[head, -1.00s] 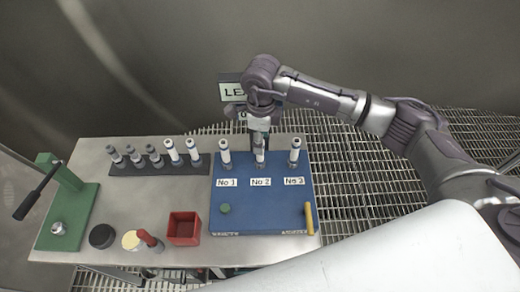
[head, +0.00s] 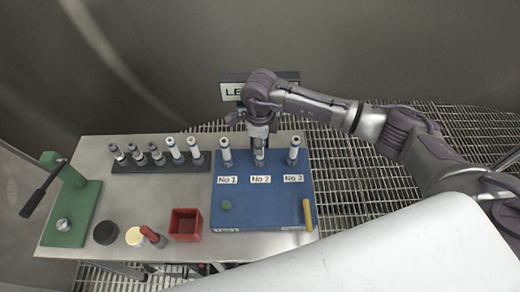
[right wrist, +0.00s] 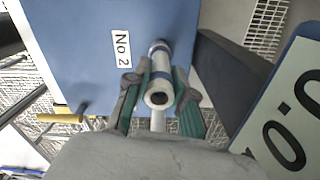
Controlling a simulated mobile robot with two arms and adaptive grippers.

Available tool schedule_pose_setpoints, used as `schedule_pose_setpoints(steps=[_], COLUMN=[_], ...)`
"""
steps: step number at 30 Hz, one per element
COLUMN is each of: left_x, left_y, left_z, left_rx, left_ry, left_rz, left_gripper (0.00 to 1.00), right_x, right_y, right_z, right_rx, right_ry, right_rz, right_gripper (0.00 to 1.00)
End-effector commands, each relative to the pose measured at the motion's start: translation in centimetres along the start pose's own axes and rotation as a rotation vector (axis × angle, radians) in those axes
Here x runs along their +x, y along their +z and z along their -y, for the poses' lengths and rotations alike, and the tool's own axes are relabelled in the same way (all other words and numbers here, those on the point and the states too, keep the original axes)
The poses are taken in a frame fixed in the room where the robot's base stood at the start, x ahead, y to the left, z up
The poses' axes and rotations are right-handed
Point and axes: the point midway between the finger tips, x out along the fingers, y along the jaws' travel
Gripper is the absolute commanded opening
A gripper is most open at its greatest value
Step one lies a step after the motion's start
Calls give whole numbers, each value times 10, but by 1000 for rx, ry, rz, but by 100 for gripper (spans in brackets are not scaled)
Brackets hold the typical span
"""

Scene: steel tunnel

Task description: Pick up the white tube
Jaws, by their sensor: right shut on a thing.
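A white tube with a blue band (head: 259,157) stands at the No 2 place on the blue board (head: 240,205). My right gripper (head: 259,146) comes down over it from behind and partly hides it. In the right wrist view my right gripper (right wrist: 157,90) has a finger on each side of the tube (right wrist: 160,66) and is shut on it, near its open hollow end. Similar white tubes stand upright at No 1 (head: 225,150) and No 3 (head: 293,149). My left gripper is not in view.
A dark rack (head: 150,166) at the left holds several grey and white tubes. A red box (head: 185,225), a black disc (head: 105,232), a red-handled item (head: 153,236) and a green lever press (head: 70,210) stand on the table. A yellow bar (head: 307,214) lies on the board's right edge.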

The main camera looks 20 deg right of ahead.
Motion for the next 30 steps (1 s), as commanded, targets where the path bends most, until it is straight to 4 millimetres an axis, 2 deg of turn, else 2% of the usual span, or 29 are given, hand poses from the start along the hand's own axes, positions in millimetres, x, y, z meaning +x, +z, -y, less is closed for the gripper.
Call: schedule_pose_setpoints(steps=[8,11,16,30], left_x=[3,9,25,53], left_y=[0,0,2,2], left_z=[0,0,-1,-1], left_rx=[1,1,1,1], left_ry=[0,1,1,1], left_rz=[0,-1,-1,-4], left_gripper=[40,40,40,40], right_x=[-5,-13,-40,-94], right_y=[0,1,1,-71], right_z=[1,2,2,-62], right_rx=[0,0,-1,-2], right_ry=[-2,-3,-7,-4], right_rz=[1,3,3,0], right_gripper=[0,0,0,0])
